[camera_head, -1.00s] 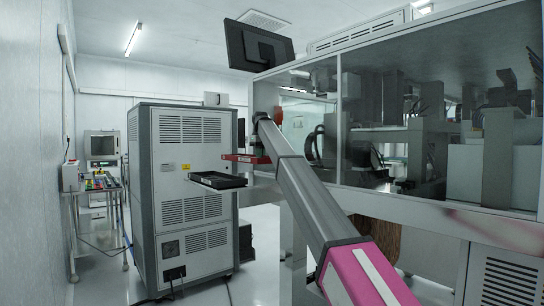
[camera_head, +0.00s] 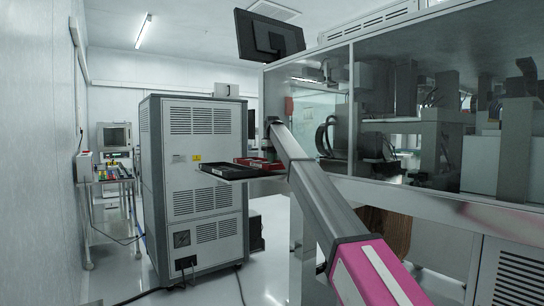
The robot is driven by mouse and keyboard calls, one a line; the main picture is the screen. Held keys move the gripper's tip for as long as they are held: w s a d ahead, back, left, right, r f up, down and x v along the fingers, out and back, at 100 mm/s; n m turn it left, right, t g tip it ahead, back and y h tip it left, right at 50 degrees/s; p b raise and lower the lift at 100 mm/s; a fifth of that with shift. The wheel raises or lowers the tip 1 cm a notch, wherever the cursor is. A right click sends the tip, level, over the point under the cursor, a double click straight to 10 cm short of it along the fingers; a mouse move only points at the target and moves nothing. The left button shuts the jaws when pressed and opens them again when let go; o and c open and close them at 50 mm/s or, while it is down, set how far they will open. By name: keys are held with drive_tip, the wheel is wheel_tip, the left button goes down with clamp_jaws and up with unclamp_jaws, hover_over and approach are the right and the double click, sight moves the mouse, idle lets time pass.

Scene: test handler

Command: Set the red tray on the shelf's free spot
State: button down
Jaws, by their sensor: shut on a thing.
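The red tray (camera_head: 246,161) is a shallow tray just right of the grey cabinet, partly hidden by my arm. My gripper (camera_head: 270,156) points down at its right part, shut on it; the fingertips are small and hard to see. The red tray is right beside and slightly behind the black tray, at nearly the same height. I cannot tell whether it touches the shelf.
The tall grey cabinet (camera_head: 200,215) stands behind and left of the shelf. A large glass-fronted machine (camera_head: 440,205) fills the right side, close to my arm. A cart (camera_head: 108,180) with colourful items stands far left. The floor at left front is clear apart from cables.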

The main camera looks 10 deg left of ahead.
drive_tip(key=shift+f, duration=0.65)
idle(0.5)
drive_tip(key=c, duration=1.2)
unclamp_jaws()
